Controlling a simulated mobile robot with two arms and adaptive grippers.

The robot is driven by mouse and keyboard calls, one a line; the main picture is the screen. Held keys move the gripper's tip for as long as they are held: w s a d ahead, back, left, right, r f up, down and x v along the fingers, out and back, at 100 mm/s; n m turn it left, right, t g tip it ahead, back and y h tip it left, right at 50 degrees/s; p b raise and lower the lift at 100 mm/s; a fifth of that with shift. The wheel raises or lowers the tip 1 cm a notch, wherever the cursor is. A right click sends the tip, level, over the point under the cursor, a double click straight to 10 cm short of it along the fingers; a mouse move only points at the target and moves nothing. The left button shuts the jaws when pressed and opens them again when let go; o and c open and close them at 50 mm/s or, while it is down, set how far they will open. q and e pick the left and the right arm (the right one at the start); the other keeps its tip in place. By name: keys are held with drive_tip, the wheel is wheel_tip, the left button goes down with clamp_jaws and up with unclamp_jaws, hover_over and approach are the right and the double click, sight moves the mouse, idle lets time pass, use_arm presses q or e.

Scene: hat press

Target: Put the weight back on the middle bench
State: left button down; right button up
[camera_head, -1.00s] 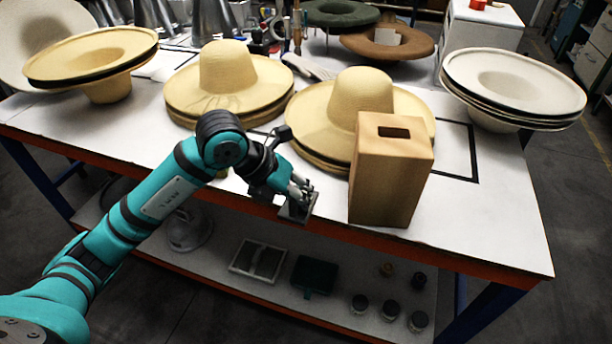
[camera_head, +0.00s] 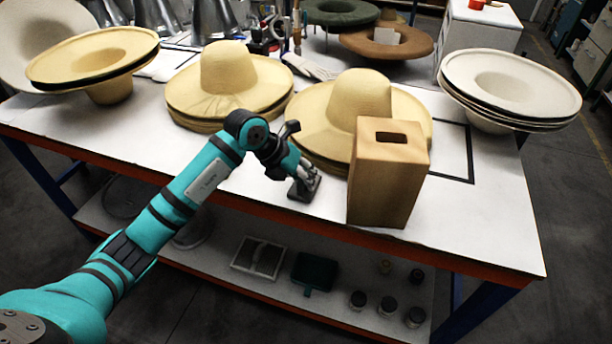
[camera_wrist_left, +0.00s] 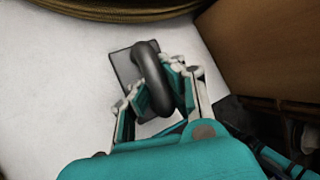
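The weight (camera_head: 304,188) is a dark flat block with a thick curved handle. In the head view it is at the front edge of the bench top (camera_head: 460,225), just left of the wooden box; I cannot tell whether it rests on the top or hangs slightly above it. My left gripper (camera_head: 308,172) reaches it from the left. In the left wrist view the weight's handle (camera_wrist_left: 148,62) stands between the fingers of my left gripper (camera_wrist_left: 160,92), which are closed around it. My right gripper is not in view.
A wooden box (camera_head: 388,180) with a slot on top stands close on the right. Straw hats (camera_head: 362,105) are behind the weight, more hats (camera_head: 228,80) further left. White hats (camera_head: 510,85) stack at right. A lower shelf (camera_head: 330,285) holds jars and trays.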

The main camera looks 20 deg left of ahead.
use_arm(q)
drive_tip(key=shift+r, duration=0.1)
drive_tip(key=c, duration=2)
unclamp_jaws()
drive_tip(key=o, duration=0.5)
drive_tip(key=shift+a+r, duration=0.1)
drive_tip(key=b+v, duration=0.1)
drive_tip(key=v, duration=1)
drive_tip(key=shift+s+a+r, duration=0.1)
drive_tip(key=shift+s+r, duration=0.1)
drive_tip(key=shift+r, duration=0.15)
